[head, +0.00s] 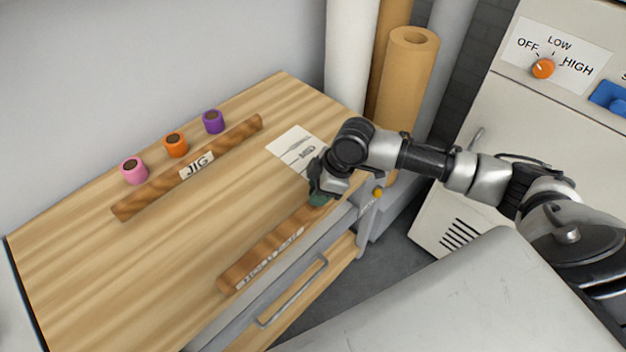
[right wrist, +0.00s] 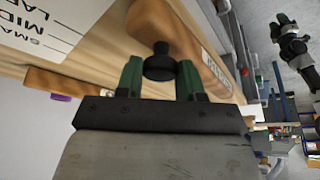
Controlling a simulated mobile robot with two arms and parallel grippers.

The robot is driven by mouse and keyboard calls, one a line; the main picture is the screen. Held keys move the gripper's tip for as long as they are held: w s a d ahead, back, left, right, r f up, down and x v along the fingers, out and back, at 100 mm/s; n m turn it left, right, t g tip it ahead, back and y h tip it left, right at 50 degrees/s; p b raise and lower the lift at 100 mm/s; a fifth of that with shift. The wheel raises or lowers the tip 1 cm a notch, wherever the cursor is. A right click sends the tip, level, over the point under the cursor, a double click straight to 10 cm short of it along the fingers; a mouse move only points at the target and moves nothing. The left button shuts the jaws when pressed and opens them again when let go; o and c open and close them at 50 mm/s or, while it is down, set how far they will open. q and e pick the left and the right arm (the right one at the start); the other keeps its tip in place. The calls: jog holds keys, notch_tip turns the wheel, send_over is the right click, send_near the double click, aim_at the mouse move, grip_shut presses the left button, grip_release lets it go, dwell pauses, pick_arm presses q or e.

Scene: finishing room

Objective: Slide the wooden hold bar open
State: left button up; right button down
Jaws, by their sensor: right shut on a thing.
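The wooden hold bar (head: 265,252) is a brown bar with a pale label, lying along the front edge of the wooden bench top. In the right wrist view the bar (right wrist: 172,22) shows close up, with a round black knob (right wrist: 160,63) at its near end. My right gripper (head: 319,198) is at the far right end of this bar in the head view. Its green fingertips (right wrist: 160,78) stand on either side of the knob and are shut on it. The label is only partly legible.
A second wooden bar marked JIG (head: 225,152) lies farther back, with pink (head: 134,170), orange (head: 176,144) and purple (head: 213,122) spools behind it. A printed card (head: 292,143) lies beside my gripper. A drawer handle (head: 292,291) is below the front edge. The bench middle is clear.

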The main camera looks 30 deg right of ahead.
jog(key=shift+s+f, duration=0.1)
jog(key=c, duration=1)
grip_release()
jog(key=shift+c, duration=0.2)
jog(key=o, duration=0.3)
jog(key=shift+s+d, duration=0.15)
jog(key=shift+s, duration=0.05)
jog(key=shift+w, duration=0.1)
jog(key=shift+d+r, duration=0.1)
jog(key=shift+r, duration=0.35)
jog(key=v, duration=1)
